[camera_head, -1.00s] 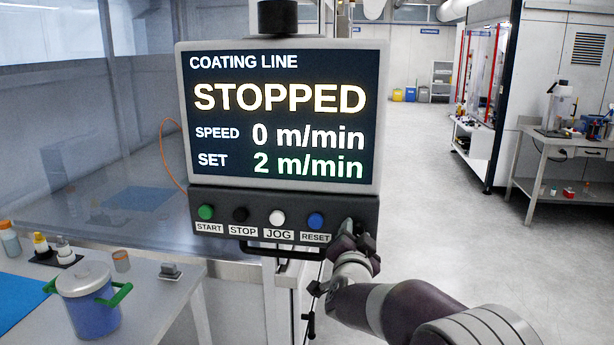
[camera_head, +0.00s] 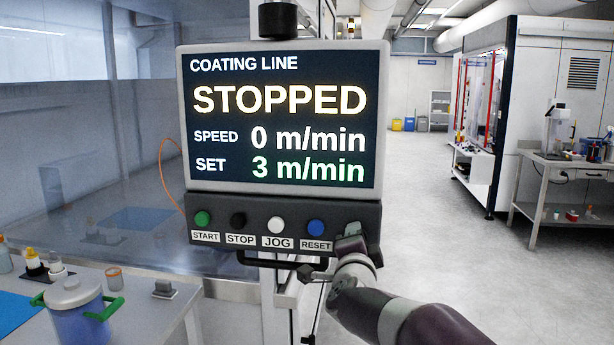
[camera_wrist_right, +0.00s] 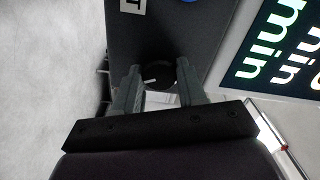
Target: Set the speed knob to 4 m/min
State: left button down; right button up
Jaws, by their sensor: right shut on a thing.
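The panel screen (camera_head: 280,120) reads STOPPED, SPEED 0 m/min and SET 3 m/min. The speed knob (camera_wrist_right: 157,75) is a round black knob with a white pointer line, seen in the right wrist view on the dark panel face. My right gripper (camera_wrist_right: 160,85) is shut on the knob, with one finger on each side. In the head view my right gripper (camera_head: 350,245) is at the right end of the button panel (camera_head: 225,209) and hides the knob. My left gripper is not in view.
Green START (camera_head: 203,218), black STOP (camera_head: 238,220), white JOG (camera_head: 276,224) and blue RESET (camera_head: 316,228) buttons sit left of my right gripper. A black handle bar (camera_head: 262,262) runs below. A bench with a blue pot (camera_head: 80,322) is at lower left. Open floor lies right.

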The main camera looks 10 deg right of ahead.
jog(key=shift+f, duration=0.1)
jog(key=o, duration=1.3)
